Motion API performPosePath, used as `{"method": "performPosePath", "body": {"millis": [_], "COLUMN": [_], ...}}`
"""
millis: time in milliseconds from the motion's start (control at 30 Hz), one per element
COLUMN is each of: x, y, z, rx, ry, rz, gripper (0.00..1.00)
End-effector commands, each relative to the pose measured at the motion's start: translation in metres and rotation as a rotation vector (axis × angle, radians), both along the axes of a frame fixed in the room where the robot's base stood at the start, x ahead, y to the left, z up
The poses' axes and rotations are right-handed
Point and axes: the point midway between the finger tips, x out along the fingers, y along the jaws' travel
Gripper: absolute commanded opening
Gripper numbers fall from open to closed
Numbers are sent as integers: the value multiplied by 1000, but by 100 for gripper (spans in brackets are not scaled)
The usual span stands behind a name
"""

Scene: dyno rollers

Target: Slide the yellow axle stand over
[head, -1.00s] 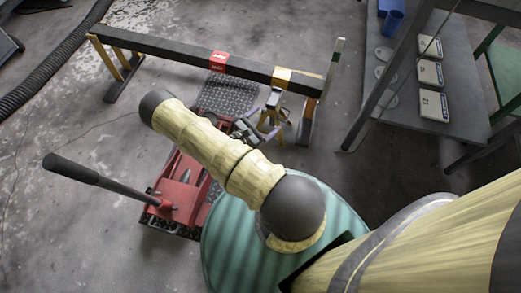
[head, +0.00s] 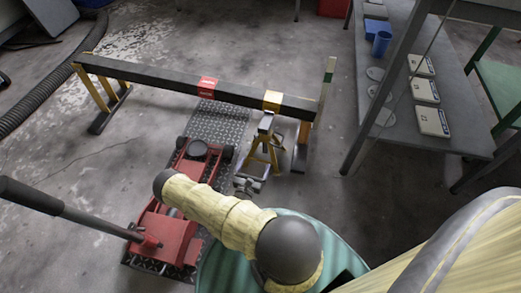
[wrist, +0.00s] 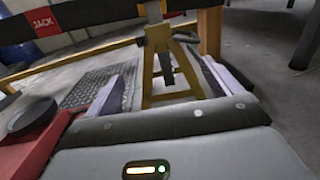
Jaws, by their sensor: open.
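The yellow axle stand (head: 264,147) stands upright on the floor beneath the yellow-marked part of the dark beam (head: 150,82). My gripper (head: 250,184) is low in front of the stand, partly hidden by my arm. In the wrist view, my gripper (wrist: 163,78) is open, with one pale finger on each side of the picture. The yellow stand (wrist: 150,42) shows between and beyond the fingers, its legs spread on the floor. I cannot tell whether either finger touches it.
A red floor jack (head: 165,235) with a long dark handle is left of my gripper. A checker plate (head: 218,122) lies under the beam. The beam's right leg (head: 301,146) is close right of the stand. A grey table (head: 440,100) stands at the right.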

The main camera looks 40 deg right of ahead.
Motion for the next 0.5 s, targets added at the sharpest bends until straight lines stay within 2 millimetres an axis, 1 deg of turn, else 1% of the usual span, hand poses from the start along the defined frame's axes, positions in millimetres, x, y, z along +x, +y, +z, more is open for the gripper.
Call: {"method": "performPosePath", "body": {"millis": [100,500], "x": [9,46], "y": [-14,-66], "z": [-3,-4], "rx": [0,0], "ry": [-1,-3], "rz": [-4,-4], "gripper": [90,90]}}
